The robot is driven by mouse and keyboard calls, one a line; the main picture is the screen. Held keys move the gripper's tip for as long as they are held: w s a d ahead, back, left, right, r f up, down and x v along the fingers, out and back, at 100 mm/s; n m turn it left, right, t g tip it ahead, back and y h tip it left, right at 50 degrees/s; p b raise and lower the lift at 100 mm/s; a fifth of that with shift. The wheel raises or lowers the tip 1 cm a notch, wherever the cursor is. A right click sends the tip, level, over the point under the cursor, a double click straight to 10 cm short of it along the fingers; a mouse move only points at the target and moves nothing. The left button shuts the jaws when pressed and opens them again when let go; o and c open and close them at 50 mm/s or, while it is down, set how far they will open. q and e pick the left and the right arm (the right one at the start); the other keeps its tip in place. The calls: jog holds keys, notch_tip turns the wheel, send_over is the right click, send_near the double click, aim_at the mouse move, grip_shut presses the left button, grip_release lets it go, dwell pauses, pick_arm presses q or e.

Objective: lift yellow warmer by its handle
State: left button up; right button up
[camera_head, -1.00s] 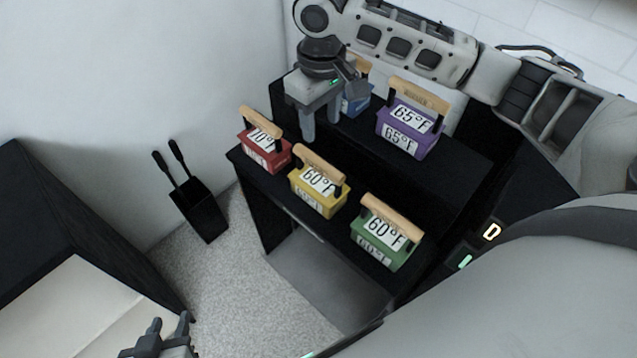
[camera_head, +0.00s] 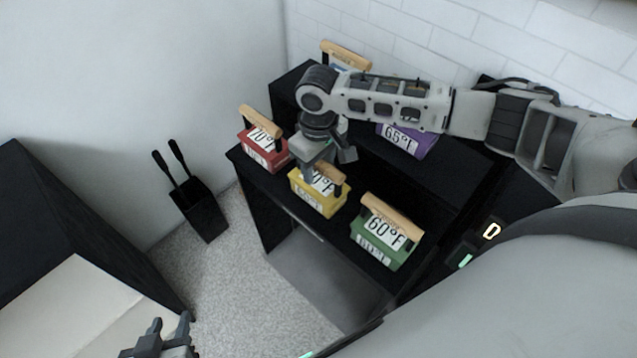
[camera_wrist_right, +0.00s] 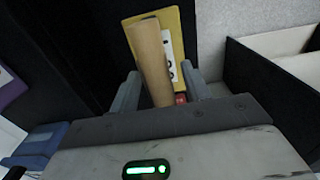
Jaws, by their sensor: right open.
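The yellow warmer (camera_head: 317,201) stands on the lower front level of the black shelf, its "°F" label partly covered by my right gripper. Its wooden handle (camera_head: 331,173) also shows in the right wrist view (camera_wrist_right: 150,55), lying lengthwise between the two fingers, with the yellow body (camera_wrist_right: 186,40) beyond. My right gripper (camera_head: 316,166) is open and points down at the handle. In the wrist view the open fingers (camera_wrist_right: 160,80) lie on either side of the handle, with a gap visible. My left gripper (camera_head: 171,324) is open and empty at the bottom left, far from the warmer.
A red warmer (camera_head: 264,152) stands close left of the yellow one, a green warmer (camera_head: 381,243) to its right. A purple warmer (camera_head: 412,143) and a blue one are on the upper level (camera_head: 438,178), partly behind my right arm. A black holder (camera_head: 199,213) stands on the floor.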

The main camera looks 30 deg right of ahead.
grip_shut()
dwell(1.4)
jog(key=shift+w+r, duration=0.15)
